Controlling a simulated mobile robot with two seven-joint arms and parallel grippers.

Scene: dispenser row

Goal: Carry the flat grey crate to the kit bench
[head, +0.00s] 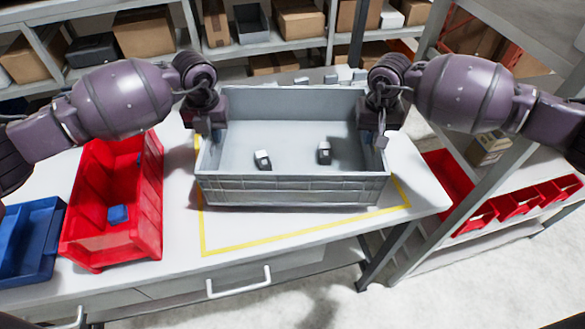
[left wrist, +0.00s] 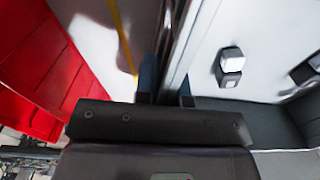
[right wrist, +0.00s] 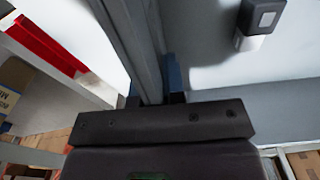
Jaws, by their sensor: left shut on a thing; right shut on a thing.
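The flat grey crate (head: 290,190) sits over the white bench top, inside a yellow outline. I cannot tell whether it touches the bench. Two small dark-and-white items lie in it, one left of centre (head: 262,160) and one right of centre (head: 324,153). My left gripper (head: 217,135) is shut on the crate's left wall, which also shows between the fingers in the left wrist view (left wrist: 178,50). My right gripper (head: 377,135) is shut on the crate's right wall, seen between the fingers in the right wrist view (right wrist: 140,45).
A red bin (head: 112,200) holding blue pieces stands left of the crate, with a blue bin (head: 30,240) beyond it. The white bench (head: 300,235) has free room in front. Shelves with boxes (head: 145,32) are behind; a rack with red bins (head: 515,205) stands right.

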